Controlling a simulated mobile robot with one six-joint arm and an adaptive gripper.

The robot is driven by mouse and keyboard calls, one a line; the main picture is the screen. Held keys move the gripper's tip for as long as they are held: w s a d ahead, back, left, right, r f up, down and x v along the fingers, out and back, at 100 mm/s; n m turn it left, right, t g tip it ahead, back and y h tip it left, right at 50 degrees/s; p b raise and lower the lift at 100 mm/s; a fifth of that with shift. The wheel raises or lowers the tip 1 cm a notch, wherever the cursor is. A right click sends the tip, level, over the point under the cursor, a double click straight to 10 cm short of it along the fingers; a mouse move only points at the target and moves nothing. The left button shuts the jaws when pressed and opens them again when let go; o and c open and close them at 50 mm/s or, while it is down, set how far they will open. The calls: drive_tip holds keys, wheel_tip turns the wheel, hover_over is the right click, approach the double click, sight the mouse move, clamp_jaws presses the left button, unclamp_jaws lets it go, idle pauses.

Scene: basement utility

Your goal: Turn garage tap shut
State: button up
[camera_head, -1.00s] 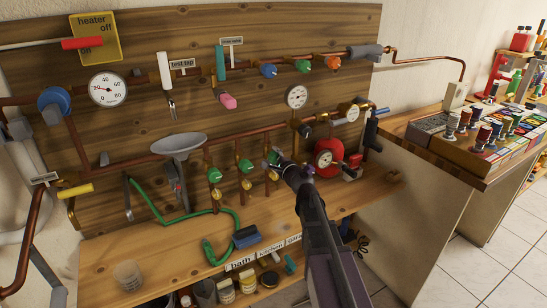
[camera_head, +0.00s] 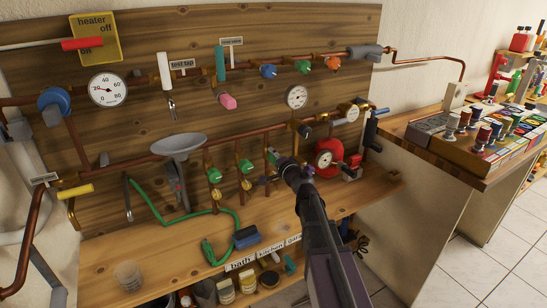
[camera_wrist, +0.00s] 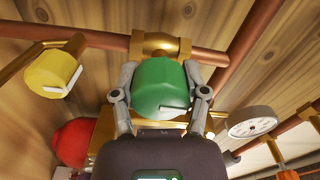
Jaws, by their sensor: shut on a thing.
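A green tap knob (camera_wrist: 160,88) sits on a brass fitting on a copper pipe, with a pale pointer mark on its face. My gripper (camera_wrist: 163,92) is shut on it, one grey finger at each side. In the head view, my gripper (camera_head: 275,158) reaches the third and rightmost of the short upright pipes, above the partly hidden garage label (camera_head: 294,239). Only a bit of green shows at my fingertips there. Two similar green taps stand to the left, above the bath label (camera_head: 240,263) and the kitchen label (camera_head: 270,249).
A red reel-like part with a gauge (camera_head: 323,158) stands just right of my gripper. A yellow knob (camera_wrist: 53,72) is at the upper left of the wrist view. A green hose (camera_head: 190,215) and a blue brush-like thing (camera_head: 246,237) lie on the wooden bench below.

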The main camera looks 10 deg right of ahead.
drive_tip(key=shift+w, duration=0.1)
drive_tip(key=o, duration=1.2)
drive_tip(key=shift+c, duration=0.2)
drive_tip(key=v, duration=1.2)
